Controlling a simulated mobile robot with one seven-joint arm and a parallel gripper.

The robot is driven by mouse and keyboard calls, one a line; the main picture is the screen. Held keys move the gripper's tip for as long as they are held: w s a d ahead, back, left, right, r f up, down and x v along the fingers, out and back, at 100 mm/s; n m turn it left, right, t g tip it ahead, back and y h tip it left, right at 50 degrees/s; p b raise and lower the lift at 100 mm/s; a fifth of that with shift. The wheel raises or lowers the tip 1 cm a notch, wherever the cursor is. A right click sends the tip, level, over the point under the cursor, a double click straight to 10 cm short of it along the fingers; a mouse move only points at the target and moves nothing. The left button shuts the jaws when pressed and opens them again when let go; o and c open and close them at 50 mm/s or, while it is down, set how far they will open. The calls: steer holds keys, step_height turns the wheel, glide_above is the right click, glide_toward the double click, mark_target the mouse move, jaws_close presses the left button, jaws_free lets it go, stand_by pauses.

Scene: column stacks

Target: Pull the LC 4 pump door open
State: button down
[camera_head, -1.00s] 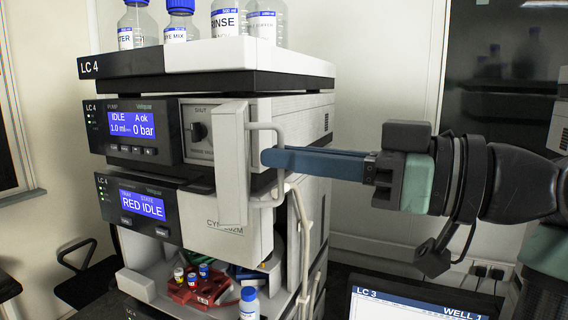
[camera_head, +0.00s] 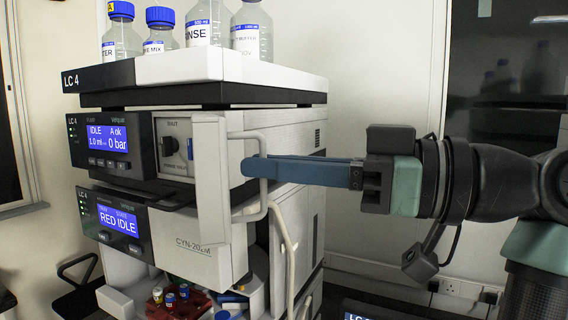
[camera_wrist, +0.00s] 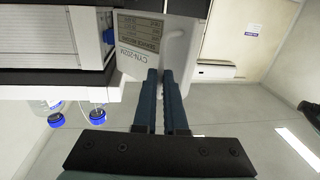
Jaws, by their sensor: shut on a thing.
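The LC 4 pump door (camera_head: 209,165) is a pale panel on the right part of the pump front. It stands out from the body at an angle, and a bow-shaped handle (camera_head: 264,144) is on its right side. My gripper (camera_head: 250,167) reaches in from the right, with its long blue fingers shut on the handle. The fingers partly hide the handle, so the exact grip is unclear.
A pump screen (camera_head: 107,138) and purge valve knob (camera_head: 168,146) are left of the door. A tray (camera_head: 200,68) with several bottles is on top. Below, a red rack (camera_head: 185,305) of small vials sits in an open bay. A pale tube (camera_head: 289,240) hangs at right.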

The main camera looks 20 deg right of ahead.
steer(key=c, duration=1.2)
jaws_free()
steer(key=shift+w+f, duration=0.15)
steer(key=shift+w, duration=0.25)
steer(key=shift+o, duration=1)
steer(key=shift+w+a+f, duration=0.1)
steer(key=shift+w+f, duration=0.05)
steer(key=shift+w, duration=0.3)
steer(key=b+v, duration=0.4)
steer(key=v, duration=0.9)
steer(key=shift+s, duration=0.35)
